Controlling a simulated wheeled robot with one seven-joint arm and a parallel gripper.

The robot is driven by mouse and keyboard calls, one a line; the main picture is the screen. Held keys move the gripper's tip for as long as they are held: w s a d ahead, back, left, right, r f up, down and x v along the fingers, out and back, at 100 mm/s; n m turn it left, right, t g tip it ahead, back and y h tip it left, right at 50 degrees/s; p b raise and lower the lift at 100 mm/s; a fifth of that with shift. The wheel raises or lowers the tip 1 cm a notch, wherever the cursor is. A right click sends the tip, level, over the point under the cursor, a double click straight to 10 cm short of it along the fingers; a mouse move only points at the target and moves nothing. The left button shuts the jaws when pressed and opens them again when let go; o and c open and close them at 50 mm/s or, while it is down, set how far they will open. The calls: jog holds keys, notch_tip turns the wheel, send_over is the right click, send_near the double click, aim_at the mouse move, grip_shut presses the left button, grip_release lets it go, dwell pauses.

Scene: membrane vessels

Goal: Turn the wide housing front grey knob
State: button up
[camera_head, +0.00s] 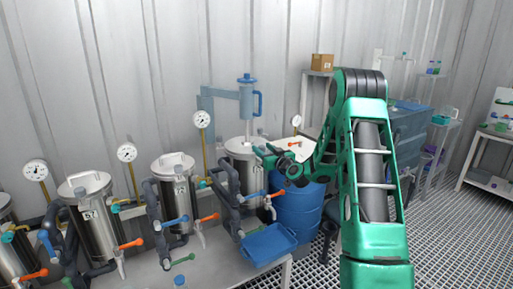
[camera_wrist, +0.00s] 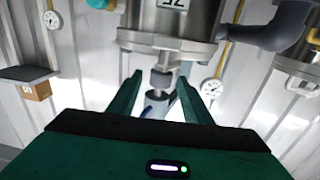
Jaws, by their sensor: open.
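My gripper (camera_head: 268,156) is open, beside the top of the rightmost steel vessel (camera_head: 243,168) in the head view. In the wrist view, which appears upside down, my gripper's two fingers (camera_wrist: 160,88) stand apart with nothing held between them. A steel vessel (camera_wrist: 180,20) with a flanged lid and a number label fills the top middle. A grey knob-like piece (camera_wrist: 161,80) on a short stem shows between the fingers, beyond the tips. I cannot tell whether it is the wide housing front grey knob or whether a finger touches it.
A blue handled cylinder (camera_head: 248,98) stands above the rightmost vessel. Other vessels (camera_head: 95,210) with pipes and coloured levers stand left. A blue drum (camera_head: 297,208) is below my arm, and a blue tray (camera_head: 268,245) lies at the bench edge. A gauge (camera_wrist: 209,86) is right of the fingers.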

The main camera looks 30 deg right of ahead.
jog(key=shift+w+d, duration=0.1)
jog(key=shift+w, duration=2.7)
jog(key=c, duration=1.1)
jog(key=shift+o, duration=0.2)
jog(key=shift+d+m+h, duration=0.15)
jog(key=shift+m+h, duration=0.55)
jog(key=shift+h, duration=0.4)
jog(key=shift+s+d+m+g+h, duration=0.15)
jog(key=shift+m+g+h, duration=0.1)
jog(key=shift+m+h, duration=0.45)
jog(key=shift+w+d+m+g+h, duration=0.15)
jog(key=shift+m+g+h, duration=0.2)
jog(key=shift+h, duration=0.65)
jog(key=shift+s+d+f+m+g+h, duration=0.15)
jog(key=shift+m+g+h, duration=0.1)
jog(key=shift+m+h, duration=0.35)
jog(key=shift+s+d+r+m+g+h, duration=0.15)
jog(key=shift+m+g+h, duration=0.1)
jog(key=shift+m+h, duration=0.35)
jog(key=shift+g+h, duration=0.3)
jog(key=shift+h, duration=0.2)
